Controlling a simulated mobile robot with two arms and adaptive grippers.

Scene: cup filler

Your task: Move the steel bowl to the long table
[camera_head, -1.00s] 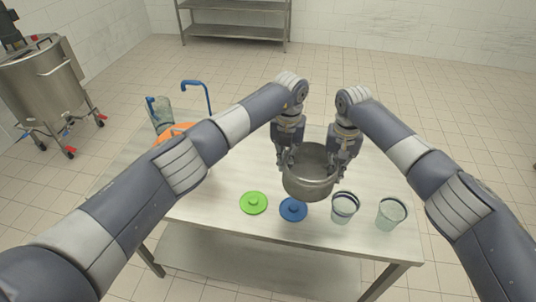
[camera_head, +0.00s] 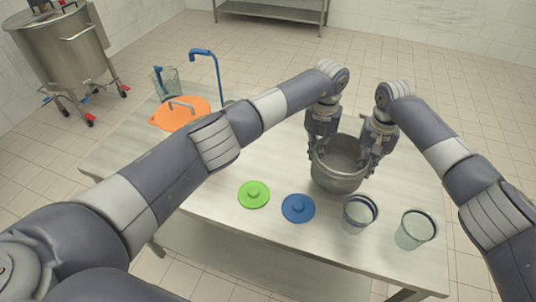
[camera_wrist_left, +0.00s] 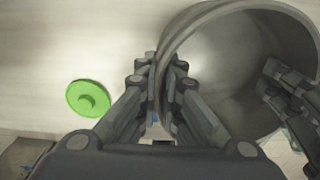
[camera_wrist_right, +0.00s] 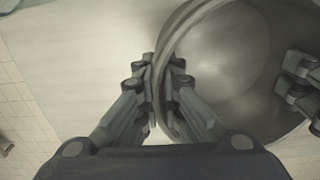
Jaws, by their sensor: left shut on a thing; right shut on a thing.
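The steel bowl (camera_head: 338,178) is a deep grey metal vessel at the right part of the long table (camera_head: 262,242) in the head view. My left gripper (camera_head: 315,152) is shut on its left rim, and my right gripper (camera_head: 370,162) is shut on its right rim. In the left wrist view the bowl's rim (camera_wrist_left: 170,50) runs between the fingers. The right wrist view shows the same grip on the rim (camera_wrist_right: 165,50). The bowl looks upright and empty. I cannot tell whether its base touches the tabletop or is slightly above it.
A green lid (camera_head: 253,194), a blue lid (camera_head: 298,208) and two clear cups (camera_head: 359,214) (camera_head: 414,230) lie along the front edge. An orange lid (camera_head: 180,114), a clear jug (camera_head: 165,82) and a blue ladle (camera_head: 216,70) are at back left. A steel tank (camera_head: 66,58) stands on the floor.

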